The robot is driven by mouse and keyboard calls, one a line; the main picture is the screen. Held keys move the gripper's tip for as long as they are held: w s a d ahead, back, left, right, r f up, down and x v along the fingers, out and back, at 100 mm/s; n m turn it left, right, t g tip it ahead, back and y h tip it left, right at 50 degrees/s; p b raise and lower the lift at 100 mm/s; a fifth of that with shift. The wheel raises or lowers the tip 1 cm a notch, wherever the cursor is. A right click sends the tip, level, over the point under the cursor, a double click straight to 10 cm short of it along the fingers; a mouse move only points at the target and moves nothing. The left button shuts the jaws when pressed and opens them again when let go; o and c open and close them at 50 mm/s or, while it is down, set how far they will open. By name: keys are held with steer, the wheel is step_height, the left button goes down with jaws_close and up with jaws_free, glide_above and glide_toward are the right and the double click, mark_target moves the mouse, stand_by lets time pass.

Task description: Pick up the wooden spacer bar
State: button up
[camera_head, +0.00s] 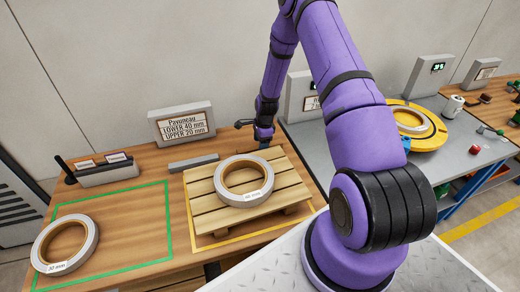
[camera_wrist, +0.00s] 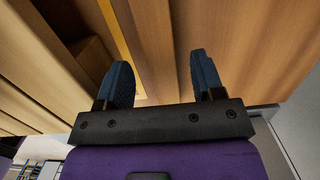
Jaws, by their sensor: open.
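My gripper (camera_head: 264,144) is low at the back right corner of the slatted wooden pallet (camera_head: 205,199), partly hidden by my arm in the head view. The pallet's slats (camera_wrist: 45,55) fill the left of that view. A coil (camera_head: 244,176) lies flat on the pallet, and another coil (camera_head: 65,244) lies in the green outline on the table.
A grey bar (camera_head: 193,162) lies behind the pallet, below a sign (camera_head: 181,123) reading lower 40 mm, upper 20 mm. A grey holder (camera_head: 107,172) stands at the left. A grey bench (camera_head: 310,150) with a yellow turntable (camera_head: 428,136) adjoins at the right. Bare table lies between the outlines.

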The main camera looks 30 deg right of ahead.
steer(key=shift+w+a+f, duration=0.15)
steer(key=shift+f, duration=1.2)
steer(key=shift+c, duration=0.4)
steer(key=c, duration=1)
steer(key=shift+r, duration=0.1)
